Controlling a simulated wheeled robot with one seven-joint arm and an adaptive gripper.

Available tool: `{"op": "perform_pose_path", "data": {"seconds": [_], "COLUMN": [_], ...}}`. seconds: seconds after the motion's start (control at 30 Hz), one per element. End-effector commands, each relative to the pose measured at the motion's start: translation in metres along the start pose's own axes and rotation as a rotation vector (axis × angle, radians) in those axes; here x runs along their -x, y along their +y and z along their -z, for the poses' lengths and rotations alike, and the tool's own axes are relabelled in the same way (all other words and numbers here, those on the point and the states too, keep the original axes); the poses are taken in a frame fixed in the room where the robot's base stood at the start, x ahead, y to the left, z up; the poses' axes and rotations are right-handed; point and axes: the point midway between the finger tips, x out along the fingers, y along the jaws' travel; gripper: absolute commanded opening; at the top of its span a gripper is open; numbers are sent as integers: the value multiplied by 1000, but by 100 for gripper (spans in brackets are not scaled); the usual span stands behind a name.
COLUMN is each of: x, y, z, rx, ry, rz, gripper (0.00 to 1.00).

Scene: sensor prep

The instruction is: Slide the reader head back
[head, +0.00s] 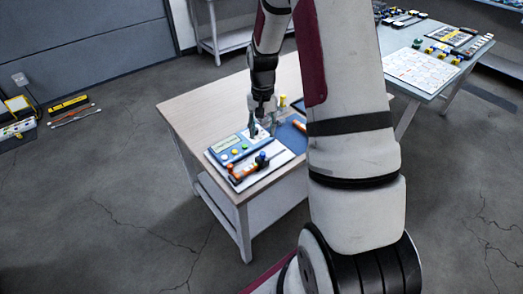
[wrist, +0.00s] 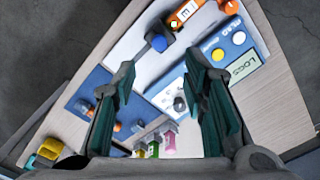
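A blue device (head: 238,146) with a small screen and round buttons lies on the wooden table. In the wrist view the blue device (wrist: 210,48) has a screen reading "LOGS", a yellow button and a white button. A small dark-and-silver knob (wrist: 180,103) on a pale plate of the device shows between my fingers; it may belong to the reader head, but I cannot tell. My gripper (head: 262,120) is over the device's far right end. In the wrist view my gripper (wrist: 162,75) is open, its teal pads apart on either side of the knob, with no clear contact.
Pink, green and yellow-topped vials (wrist: 154,147) stand close to my gripper. A blue mat (head: 290,134) with another orange tool is to the right.

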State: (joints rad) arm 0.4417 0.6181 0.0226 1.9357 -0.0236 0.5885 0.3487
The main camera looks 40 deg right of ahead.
Motion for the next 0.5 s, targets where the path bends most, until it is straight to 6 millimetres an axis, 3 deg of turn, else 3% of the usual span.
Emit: {"op": "perform_pose_path", "data": {"seconds": [0.3, 0.5], "x": [-63, -89], "y": [0, 0], "z": [-1, -1], "rx": [1, 1], "ry": [-3, -2], "rz": [-1, -1], "gripper": [40, 40]}}
